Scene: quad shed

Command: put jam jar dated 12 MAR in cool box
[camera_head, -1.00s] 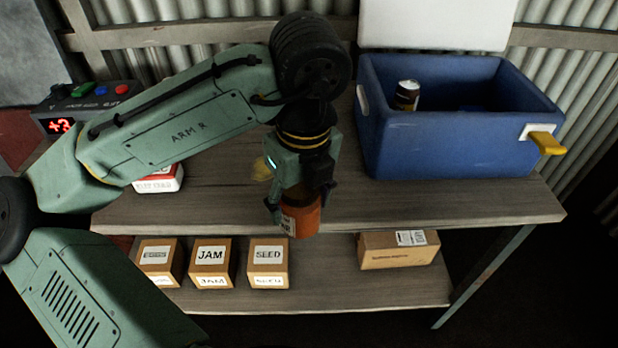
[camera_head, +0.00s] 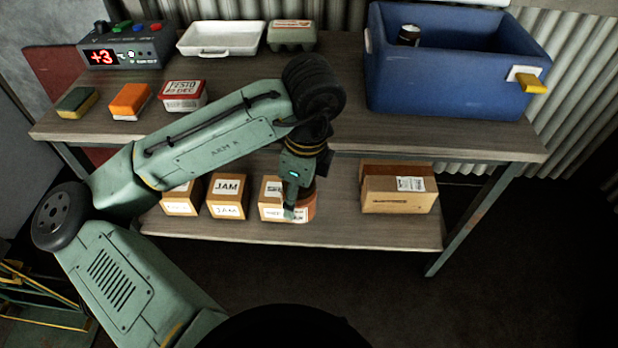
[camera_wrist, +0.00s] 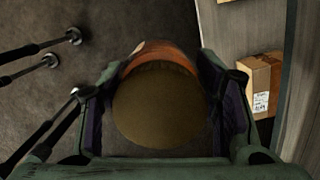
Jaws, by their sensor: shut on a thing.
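My gripper (camera_head: 300,200) is shut on an orange-brown jar (camera_head: 308,206) and holds it in front of the lower shelf, below the table top's front edge. In the wrist view the jar (camera_wrist: 158,105) fills the space between the fingers, its round brownish lid toward the camera. Most of the jar's label is hidden, and I cannot read a date on it. The blue cool box (camera_head: 440,93) stands open at the right end of the table top, up and to the right of my gripper. A dark can or jar with a light top (camera_head: 409,36) is inside it.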

